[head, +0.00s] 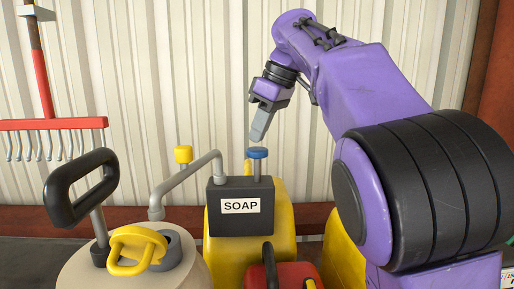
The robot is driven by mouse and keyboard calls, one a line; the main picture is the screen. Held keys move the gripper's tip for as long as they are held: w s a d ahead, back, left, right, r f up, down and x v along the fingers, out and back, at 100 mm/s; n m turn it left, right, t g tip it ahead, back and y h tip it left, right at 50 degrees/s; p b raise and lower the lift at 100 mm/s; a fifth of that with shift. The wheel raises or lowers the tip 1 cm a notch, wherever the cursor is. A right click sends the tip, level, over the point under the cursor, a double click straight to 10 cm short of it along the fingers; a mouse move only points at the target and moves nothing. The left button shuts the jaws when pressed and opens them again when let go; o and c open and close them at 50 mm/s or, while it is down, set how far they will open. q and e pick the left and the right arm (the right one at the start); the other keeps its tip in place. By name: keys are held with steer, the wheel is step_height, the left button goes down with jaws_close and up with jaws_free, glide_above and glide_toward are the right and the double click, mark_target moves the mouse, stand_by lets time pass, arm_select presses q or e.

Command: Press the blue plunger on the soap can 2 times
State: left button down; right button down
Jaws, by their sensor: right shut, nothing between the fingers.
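The soap can (217,233) is yellow with a dark block labelled SOAP at its top, in the middle of the head view. The blue plunger (258,153) stands on a short stem on top of that block. My right gripper (257,137) is shut and empty, pointing down just above the blue plunger. Its tip is very near the plunger's top; I cannot tell whether they touch. My left gripper is not in view.
A beige container with a black handle (78,185) and yellow cap (137,247) stands at left. A grey pipe (187,178) and yellow knob (184,154) are beside the SOAP block. A red can (295,273) is in front. A red rake (50,124) hangs behind.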

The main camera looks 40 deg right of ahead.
mark_target(261, 150)
steer(key=shift+f, duration=0.1)
steer(key=shift+f+b, duration=2.2)
steer(key=shift+f, duration=0.55)
steer(key=shift+r, duration=0.15)
step_height(261, 150, up, 6)
steer(key=p, duration=0.6)
steer(key=shift+f, duration=0.25)
step_height(261, 150, up, 5)
steer(key=p, duration=0.6)
steer(key=shift+r, duration=0.15)
steer(key=shift+f, duration=0.2)
